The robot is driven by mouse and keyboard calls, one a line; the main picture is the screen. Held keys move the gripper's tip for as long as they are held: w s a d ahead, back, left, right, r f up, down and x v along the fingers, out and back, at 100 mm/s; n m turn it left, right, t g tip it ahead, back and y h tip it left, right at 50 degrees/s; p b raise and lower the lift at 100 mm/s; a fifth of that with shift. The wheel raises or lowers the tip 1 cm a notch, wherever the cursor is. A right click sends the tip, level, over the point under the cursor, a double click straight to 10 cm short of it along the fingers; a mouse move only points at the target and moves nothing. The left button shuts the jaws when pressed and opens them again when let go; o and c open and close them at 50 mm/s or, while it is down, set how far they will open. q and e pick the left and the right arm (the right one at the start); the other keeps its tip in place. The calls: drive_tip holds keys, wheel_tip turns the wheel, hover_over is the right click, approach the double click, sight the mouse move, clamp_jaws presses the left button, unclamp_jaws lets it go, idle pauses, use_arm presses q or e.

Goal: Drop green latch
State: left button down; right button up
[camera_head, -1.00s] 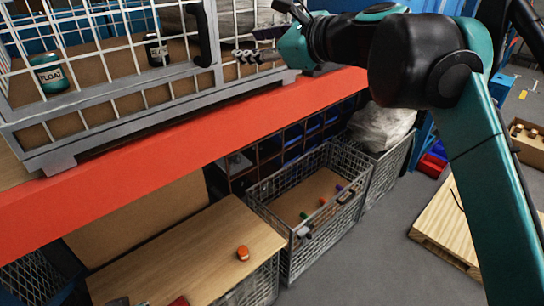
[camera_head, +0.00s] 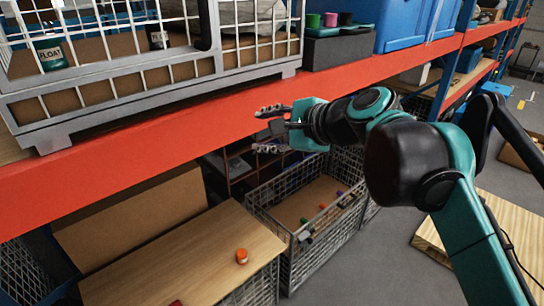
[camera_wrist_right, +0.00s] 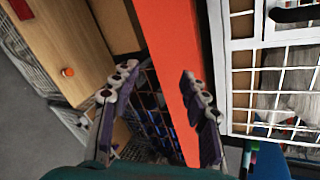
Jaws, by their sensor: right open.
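My right gripper (camera_head: 268,130) is open and empty, with its fingers beside the front of the red shelf beam. In the right wrist view its two fingers (camera_wrist_right: 157,72) are spread apart with nothing between them. A small green item (camera_head: 304,221) lies in the open wire crate (camera_head: 292,262) on the floor. It is too small to tell whether it is the latch. The upper wire cage (camera_head: 110,88) stands on the shelf and has a black upright handle (camera_head: 204,25) on its front. My left gripper is not in view.
The red beam (camera_head: 130,150) runs across below the cage. Two FLOAT jars (camera_head: 51,55) are in the cage. A wooden board (camera_head: 190,262) at lower left carries an orange-capped jar (camera_head: 241,256). A pallet (camera_head: 490,205) lies on the floor at right.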

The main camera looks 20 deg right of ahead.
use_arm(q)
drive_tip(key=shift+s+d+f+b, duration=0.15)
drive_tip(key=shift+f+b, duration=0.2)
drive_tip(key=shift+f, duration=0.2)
use_arm(e)
drive_tip(key=f, duration=0.1)
drive_tip(key=s+f+n, duration=0.1)
drive_tip(key=f, duration=0.1)
drive_tip(key=shift+s+f+h, duration=0.1)
drive_tip(key=shift+f+h, duration=0.05)
drive_tip(key=shift+h, duration=0.15)
